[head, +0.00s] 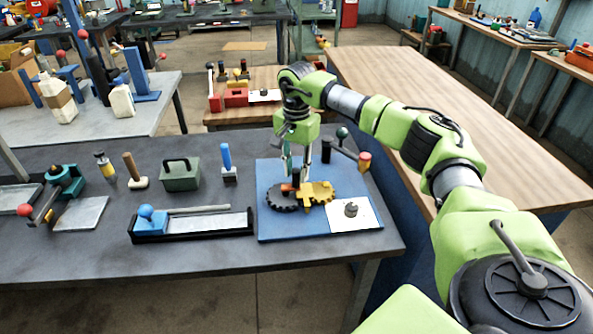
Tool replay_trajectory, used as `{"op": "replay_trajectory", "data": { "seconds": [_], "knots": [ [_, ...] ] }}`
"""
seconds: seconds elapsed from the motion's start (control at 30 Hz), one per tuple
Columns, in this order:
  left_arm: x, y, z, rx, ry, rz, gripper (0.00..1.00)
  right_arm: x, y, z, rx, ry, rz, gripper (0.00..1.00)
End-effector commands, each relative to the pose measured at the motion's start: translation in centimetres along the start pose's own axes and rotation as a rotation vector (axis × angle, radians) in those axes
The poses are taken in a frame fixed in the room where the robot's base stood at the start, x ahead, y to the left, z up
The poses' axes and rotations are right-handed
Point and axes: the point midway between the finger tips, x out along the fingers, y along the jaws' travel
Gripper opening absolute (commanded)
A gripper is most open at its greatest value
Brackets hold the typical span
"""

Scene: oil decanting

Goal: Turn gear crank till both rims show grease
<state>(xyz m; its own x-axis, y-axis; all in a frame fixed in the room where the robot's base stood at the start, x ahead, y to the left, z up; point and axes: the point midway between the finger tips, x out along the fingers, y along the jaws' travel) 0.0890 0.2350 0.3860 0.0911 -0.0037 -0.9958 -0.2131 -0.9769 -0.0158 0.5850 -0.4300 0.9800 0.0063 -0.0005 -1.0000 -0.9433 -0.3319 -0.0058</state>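A blue base plate (275,222) on the dark bench carries a black gear (284,203) and a yellow gear (319,193), side by side. My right gripper (297,176) points down over the gears, its two thin fingers apart. A small orange-red part (296,174) shows between or behind the fingers; I cannot tell whether they touch it. A dark arm with a green knob (342,132) and an orange-brown upright piece (364,160) stand at the plate's back right. Grease on the rims cannot be made out. My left gripper is out of view.
A white plate with a grey knob (350,210) is at the base's front right corner. To the left are a black tray with a blue knob (146,212), a blue-handled tool (227,160), a green box (181,178) and a wooden-handled tool (131,167). A wooden table (440,90) stands behind right.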

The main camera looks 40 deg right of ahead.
Motion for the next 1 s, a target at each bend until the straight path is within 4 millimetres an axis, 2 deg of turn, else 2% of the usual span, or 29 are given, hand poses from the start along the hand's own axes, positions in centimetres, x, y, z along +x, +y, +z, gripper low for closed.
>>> {"op": "replay_trajectory", "data": {
  "seconds": [0.33,0.47,0.57,0.8,1.0],
  "knots": [
    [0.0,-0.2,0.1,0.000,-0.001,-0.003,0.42,0.1,0.1,0.1,-0.001,-0.002,0.004,0.34],
    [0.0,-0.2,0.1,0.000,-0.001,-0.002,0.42,-0.8,0.0,0.1,-0.001,-0.002,0.003,0.34],
    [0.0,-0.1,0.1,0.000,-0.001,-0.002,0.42,-2.4,0.0,0.1,-0.001,-0.001,0.001,0.34],
    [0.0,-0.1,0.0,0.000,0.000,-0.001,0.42,-7.7,0.0,0.0,-0.001,-0.001,-0.001,0.34],
    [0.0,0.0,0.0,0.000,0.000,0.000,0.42,-10.8,0.0,0.0,-0.001,-0.001,0.001,0.34]
  ]
}}
